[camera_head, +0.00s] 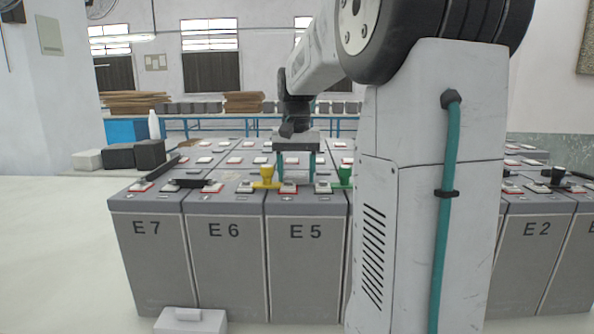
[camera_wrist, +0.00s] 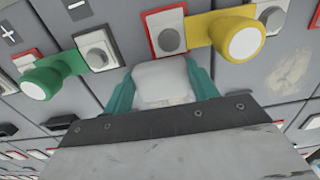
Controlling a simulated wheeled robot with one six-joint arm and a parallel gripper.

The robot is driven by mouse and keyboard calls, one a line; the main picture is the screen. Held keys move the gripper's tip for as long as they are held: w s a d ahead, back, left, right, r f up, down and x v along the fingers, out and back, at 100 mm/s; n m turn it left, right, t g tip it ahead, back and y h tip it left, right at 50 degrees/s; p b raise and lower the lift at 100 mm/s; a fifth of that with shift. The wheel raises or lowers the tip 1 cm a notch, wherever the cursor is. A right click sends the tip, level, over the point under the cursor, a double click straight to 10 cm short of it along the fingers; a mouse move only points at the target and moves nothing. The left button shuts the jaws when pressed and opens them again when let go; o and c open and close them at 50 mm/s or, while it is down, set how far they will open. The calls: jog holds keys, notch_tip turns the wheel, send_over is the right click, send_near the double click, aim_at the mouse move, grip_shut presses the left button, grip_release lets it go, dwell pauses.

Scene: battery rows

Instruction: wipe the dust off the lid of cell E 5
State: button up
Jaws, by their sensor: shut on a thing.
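Cell E 5 (camera_head: 305,257) stands in the front row, between E 6 and my arm. My gripper (camera_head: 296,177) is over its lid, teal fingers pointing down. In the wrist view the fingers are shut on a white block (camera_wrist: 162,82), which hides much of the lid below; I cannot tell whether it touches. A yellow-capped connector (camera_head: 266,176) sits at the left of the E 5 lid and a green-capped one (camera_head: 345,176) at its right. A pale dusty smudge (camera_wrist: 290,72) shows beyond the yellow connector in the wrist view, apparently on the neighbouring E 6 lid.
Cells E 6 (camera_head: 230,257) and E 7 (camera_head: 153,257) stand left of E 5, and E 2 (camera_head: 533,257) is at right. A dark bar (camera_head: 194,183) lies on the E 6 and E 7 lids. A white box (camera_head: 190,321) is in front. Terminals crowd the lids.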

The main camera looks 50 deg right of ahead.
jog(key=shift+w+d+r, duration=0.1)
jog(key=shift+w+d, duration=1)
jog(key=shift+d, duration=0.15)
jog(key=shift+w+d, duration=1.85)
jog(key=shift+d, duration=0.2)
jog(key=shift+w+d, duration=0.3)
jog(key=shift+d, duration=0.05)
jog(key=shift+c, duration=1.1)
jog(key=shift+s+a, duration=1.15)
jog(key=shift+a, duration=0.15)
